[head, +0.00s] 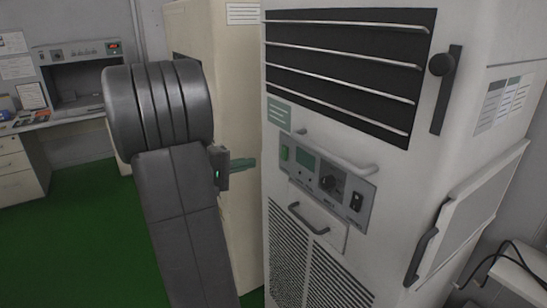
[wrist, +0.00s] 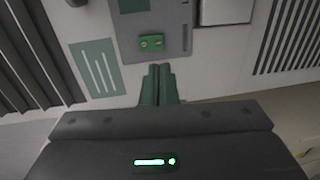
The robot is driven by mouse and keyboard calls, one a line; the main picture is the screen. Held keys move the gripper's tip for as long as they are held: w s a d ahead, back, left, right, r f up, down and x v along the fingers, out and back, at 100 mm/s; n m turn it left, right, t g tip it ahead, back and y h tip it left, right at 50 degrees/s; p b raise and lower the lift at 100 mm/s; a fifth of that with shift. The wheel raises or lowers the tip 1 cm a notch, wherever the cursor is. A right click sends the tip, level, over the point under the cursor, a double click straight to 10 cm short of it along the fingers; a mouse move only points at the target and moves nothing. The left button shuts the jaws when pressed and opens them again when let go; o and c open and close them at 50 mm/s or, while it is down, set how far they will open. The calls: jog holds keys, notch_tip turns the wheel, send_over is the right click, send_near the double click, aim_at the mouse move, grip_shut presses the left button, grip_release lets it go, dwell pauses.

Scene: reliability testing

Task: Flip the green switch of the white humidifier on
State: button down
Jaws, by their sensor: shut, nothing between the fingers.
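The white humidifier (head: 462,130) stands on the right in the head view. Its grey control panel (head: 318,193) carries a small green switch (head: 285,153) at the left end. In the wrist view the green switch (wrist: 151,43) lies just beyond my fingertips, with two small round marks on its face. My gripper (head: 250,163) has green fingers and is to the left of the switch, apparently a short way off the panel. In the wrist view my gripper (wrist: 158,70) is shut and empty. Whether the switch is on or off is not clear.
A green label (head: 278,113) sits above the panel, with a curved handle (head: 340,153) beside it. A black rocker (head: 357,201) and a dark knob (head: 328,182) share the panel. A cream cabinet (head: 215,35) stands behind my arm. Green floor (head: 75,225) is open at left.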

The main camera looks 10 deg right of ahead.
aim_at(283, 157)
jog(key=p+x, duration=0.2)
jog(key=x, duration=0.6)
jog(key=shift+w+d, duration=0.1)
jog(key=shift+d, duration=0.3)
jog(key=shift+f, duration=0.1)
jog(key=b, duration=0.2)
jog(key=h+b, duration=0.1)
jog(key=b, duration=0.1)
jog(key=shift+w+d+f, duration=0.1)
jog(key=shift+d+f, duration=0.1)
jog(key=shift+f, duration=0.15)
jog(key=t+h+b, duration=0.1)
jog(key=b, duration=0.4)
jog(key=shift+d+f, duration=0.1)
jog(key=shift+d, duration=0.05)
jog(key=shift+h+b, duration=0.5)
jog(key=shift+b, duration=0.55)
jog(key=shift+r, duration=0.35)
